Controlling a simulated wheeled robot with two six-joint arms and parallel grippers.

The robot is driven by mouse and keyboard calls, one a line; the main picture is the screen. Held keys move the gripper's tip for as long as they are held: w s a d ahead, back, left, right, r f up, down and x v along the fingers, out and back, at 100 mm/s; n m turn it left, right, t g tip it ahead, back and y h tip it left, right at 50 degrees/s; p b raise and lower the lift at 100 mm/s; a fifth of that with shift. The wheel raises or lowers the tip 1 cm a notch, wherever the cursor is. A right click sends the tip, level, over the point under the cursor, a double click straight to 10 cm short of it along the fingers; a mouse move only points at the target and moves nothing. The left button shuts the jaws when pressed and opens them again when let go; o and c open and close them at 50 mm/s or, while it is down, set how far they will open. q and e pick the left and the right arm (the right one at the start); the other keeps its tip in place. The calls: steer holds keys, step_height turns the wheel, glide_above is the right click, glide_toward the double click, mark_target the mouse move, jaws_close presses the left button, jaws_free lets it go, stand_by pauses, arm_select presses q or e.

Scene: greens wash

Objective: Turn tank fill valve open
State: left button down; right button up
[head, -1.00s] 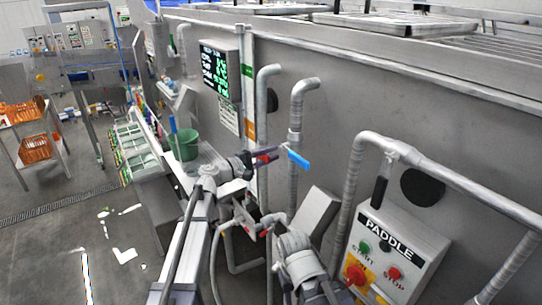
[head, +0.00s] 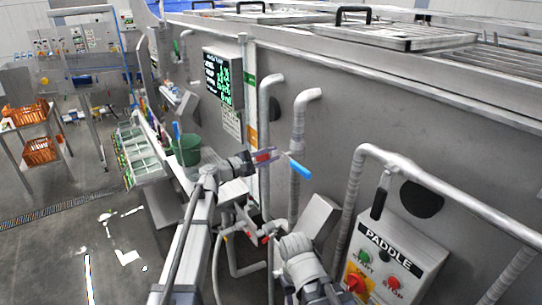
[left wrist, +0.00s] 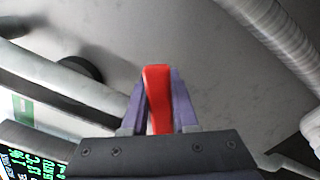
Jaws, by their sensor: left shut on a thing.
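My left gripper (head: 268,156) is in front of the steel tank wall, beside the upright pipes. In the left wrist view its purple fingers (left wrist: 159,105) are shut on a red lever handle (left wrist: 158,95), one finger on each side. The red also shows between the fingers in the head view. A blue lever handle (head: 300,169) sticks out just right of the gripper, tilted down to the right and apart from the fingers. The valve body behind the red handle is hidden. My right arm comes in at the bottom middle; its fingers cannot be made out clearly.
Upright pipes (head: 299,140) stand close to the gripper. A paddle control box (head: 415,250) with green and red buttons is at lower right. A display screen (head: 223,79) hangs on the wall at left. A green bucket (head: 187,150) stands left of my left arm.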

mark_target(261, 158)
arm_select(q)
steer(key=c, duration=0.7)
jaws_free()
steer(key=shift+a, duration=0.1)
steer(key=v, duration=0.7)
steer(key=shift+s+a, duration=0.25)
